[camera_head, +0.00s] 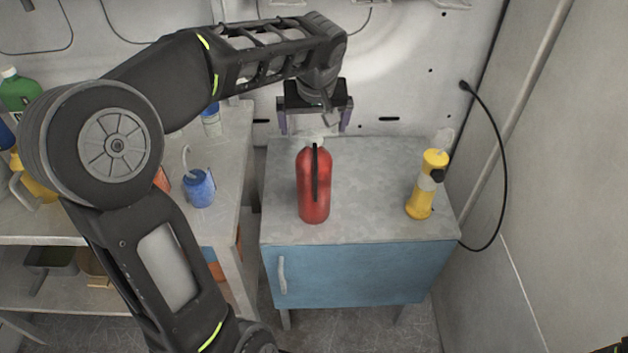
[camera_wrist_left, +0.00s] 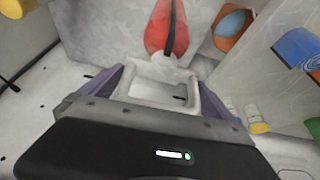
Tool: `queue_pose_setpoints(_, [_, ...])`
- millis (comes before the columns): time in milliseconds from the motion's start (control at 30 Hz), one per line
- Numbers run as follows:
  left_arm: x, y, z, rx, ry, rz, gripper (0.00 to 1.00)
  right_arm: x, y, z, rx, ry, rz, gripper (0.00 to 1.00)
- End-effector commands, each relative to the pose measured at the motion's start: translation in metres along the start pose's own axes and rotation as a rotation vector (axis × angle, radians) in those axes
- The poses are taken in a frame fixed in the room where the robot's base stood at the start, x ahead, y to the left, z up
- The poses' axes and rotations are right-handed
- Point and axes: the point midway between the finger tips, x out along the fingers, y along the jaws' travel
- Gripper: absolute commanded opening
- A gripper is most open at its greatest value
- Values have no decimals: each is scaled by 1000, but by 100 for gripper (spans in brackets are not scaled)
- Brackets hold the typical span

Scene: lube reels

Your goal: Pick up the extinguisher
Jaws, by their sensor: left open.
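A red extinguisher (camera_head: 314,188) with a black hose or strap down its front and a pale top stands upright on the grey top of a blue cabinet (camera_head: 351,274). My left gripper (camera_head: 315,128) is open above and behind the extinguisher's top, with its two fingers pointing down. In the left wrist view the red body of the extinguisher (camera_wrist_left: 167,27) shows beyond the open fingers (camera_wrist_left: 160,85). Its pale top lies near the gap between the fingers; I cannot tell whether they touch it. My right gripper is not in view.
A yellow and white bottle (camera_head: 427,185) stands at the right of the cabinet top. A workbench (camera_head: 228,150) at the left holds a blue can (camera_head: 199,187) and several bottles. A black cable (camera_head: 505,160) hangs on the right wall.

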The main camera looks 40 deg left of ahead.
Motion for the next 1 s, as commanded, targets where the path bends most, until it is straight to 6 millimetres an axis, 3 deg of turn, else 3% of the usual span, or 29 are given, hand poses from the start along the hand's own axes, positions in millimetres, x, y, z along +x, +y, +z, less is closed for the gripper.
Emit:
queue_pose_setpoints(133, [0,0,0,0,0,0,97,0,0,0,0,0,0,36])
queue_pose_setpoints(1000, [0,0,0,0,0,0,26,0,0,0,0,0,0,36])
